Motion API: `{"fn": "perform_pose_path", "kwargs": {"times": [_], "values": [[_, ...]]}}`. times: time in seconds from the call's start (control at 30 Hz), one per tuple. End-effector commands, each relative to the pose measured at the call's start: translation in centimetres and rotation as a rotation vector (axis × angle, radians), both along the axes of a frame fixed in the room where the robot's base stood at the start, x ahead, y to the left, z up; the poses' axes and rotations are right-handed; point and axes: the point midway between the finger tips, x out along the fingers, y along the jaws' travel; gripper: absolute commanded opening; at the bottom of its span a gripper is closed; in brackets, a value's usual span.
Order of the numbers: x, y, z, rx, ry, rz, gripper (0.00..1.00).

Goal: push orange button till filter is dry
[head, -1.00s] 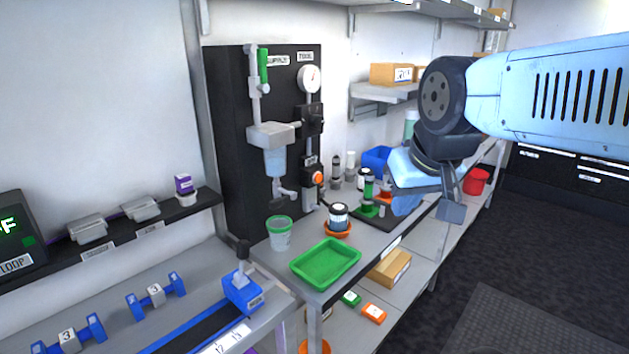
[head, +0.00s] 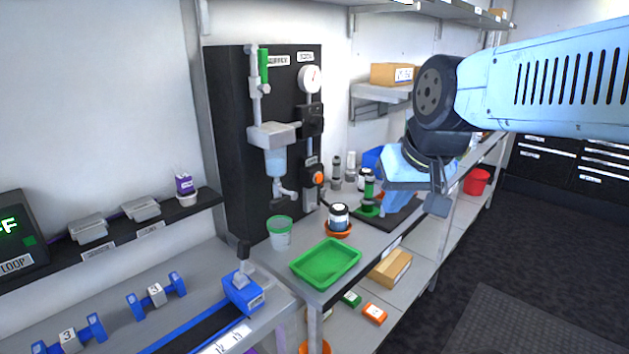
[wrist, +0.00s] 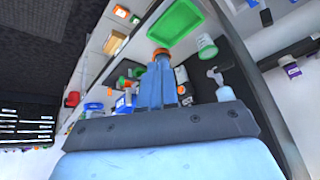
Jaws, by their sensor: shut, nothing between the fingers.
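The orange button (head: 318,178) sits on a black box low on the right side of the black panel (head: 232,130). The filter (head: 275,162) is a clear bluish bowl under a grey housing, left of the button. Whether any liquid is in it is too small to tell. My gripper (head: 392,204) is shut and empty, to the right of the button and apart from it, over the bench. In the wrist view my shut fingers (wrist: 160,62) point toward the bench items, and an orange dish (wrist: 160,52) shows beyond their tips. I cannot make out the button there.
A green tray (head: 326,264) and a green-rimmed cup (head: 280,232) are at the bench front. A shelf (head: 385,92) hangs behind.

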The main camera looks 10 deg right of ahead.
Motion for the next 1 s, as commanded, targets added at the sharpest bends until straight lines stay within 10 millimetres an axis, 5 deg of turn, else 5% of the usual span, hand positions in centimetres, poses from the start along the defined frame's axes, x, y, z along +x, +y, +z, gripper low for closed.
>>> {"fn": "perform_pose_path", "kwargs": {"times": [0.53,1.0], "values": [[11.0,3.6,-2.2,0.486,0.072,-0.299,0.0],[21.4,2.1,-6.2,0.834,0.103,-0.699,0.0]]}}
